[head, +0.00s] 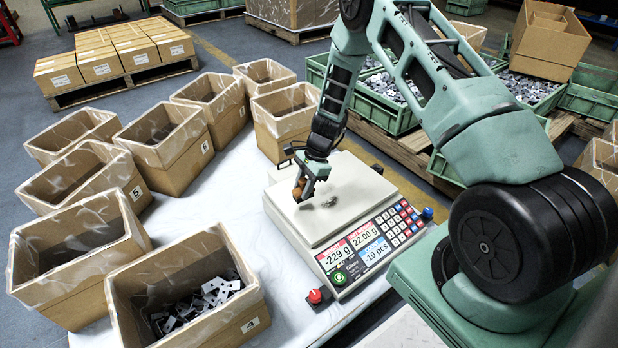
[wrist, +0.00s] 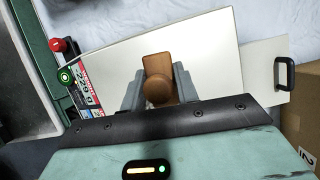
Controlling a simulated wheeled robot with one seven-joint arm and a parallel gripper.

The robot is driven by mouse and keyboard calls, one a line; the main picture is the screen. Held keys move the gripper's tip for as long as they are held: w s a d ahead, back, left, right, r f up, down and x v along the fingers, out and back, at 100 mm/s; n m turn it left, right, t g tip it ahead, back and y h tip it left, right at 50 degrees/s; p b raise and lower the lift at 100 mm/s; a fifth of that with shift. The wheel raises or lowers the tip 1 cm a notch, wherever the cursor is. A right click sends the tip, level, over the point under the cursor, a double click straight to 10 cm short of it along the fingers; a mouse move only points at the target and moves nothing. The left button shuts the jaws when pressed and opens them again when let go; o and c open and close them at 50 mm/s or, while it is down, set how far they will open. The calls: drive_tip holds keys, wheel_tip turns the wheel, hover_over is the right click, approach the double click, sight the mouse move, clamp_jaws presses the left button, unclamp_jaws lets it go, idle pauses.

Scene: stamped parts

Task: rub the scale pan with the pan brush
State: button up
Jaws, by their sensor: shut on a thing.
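The scale pan (head: 355,190) is a flat pale plate on top of the counting scale in the head view; it fills the middle of the wrist view (wrist: 210,55). A small grey smudge or patch of debris (head: 329,203) lies on it. My gripper (head: 303,188) is over the left part of the pan, shut on the brown pan brush (head: 297,189). In the wrist view the brush's brown handle (wrist: 158,72) sits between the two grey fingers. Its bristles are hidden, so I cannot tell whether they touch the pan.
The scale's front panel (head: 372,245) shows -229 g, 22.00 g and -10 pcs. A red knob (head: 317,296) is at its front corner. Open cardboard boxes with plastic liners, one marked 4 (head: 250,325), stand left of and behind the scale. Green crates (head: 385,100) of parts stand behind.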

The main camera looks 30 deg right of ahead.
drive_tip(key=shift+r+p, duration=2.35)
drive_tip(key=shift+r, duration=0.4)
